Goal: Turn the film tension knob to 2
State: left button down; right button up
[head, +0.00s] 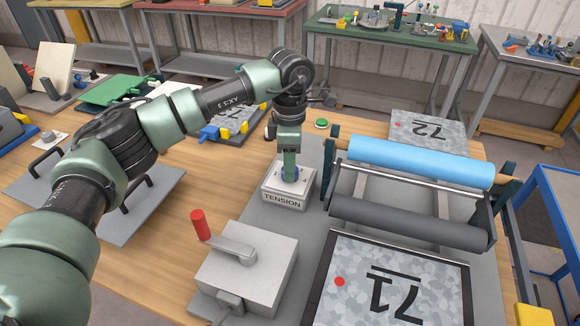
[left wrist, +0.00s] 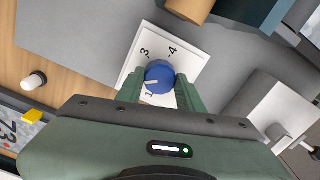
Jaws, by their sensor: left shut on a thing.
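The blue tension knob (head: 291,173) sits on top of a pale box, the dial box (head: 285,200), labelled TENSION. My left gripper (head: 289,168) points down over it, its fingers shut on the knob's sides. In the left wrist view the knob (left wrist: 158,74) lies between the two green fingers. Its white pointer line points to the picture's left. The numbers 3 and 4 show on the white dial face (left wrist: 146,50) above the knob. Part of a mark shows below the knob; the fingers hide other parts of the dial. My right gripper is not in view.
A grey box with a red-handled crank (head: 245,265) stands in front of the dial box. To the right are a blue film roll (head: 420,163), a dark roller (head: 405,222) and a panel marked 71 (head: 385,285). A green button (head: 321,124) lies behind.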

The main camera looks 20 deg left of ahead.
pick_arm(q)
jog(key=shift+w+r, duration=0.1)
dwell(0.3)
jog(key=c, duration=0.9)
grip_release()
jog(key=shift+r+b, duration=0.65)
jog(key=shift+r, duration=3.2)
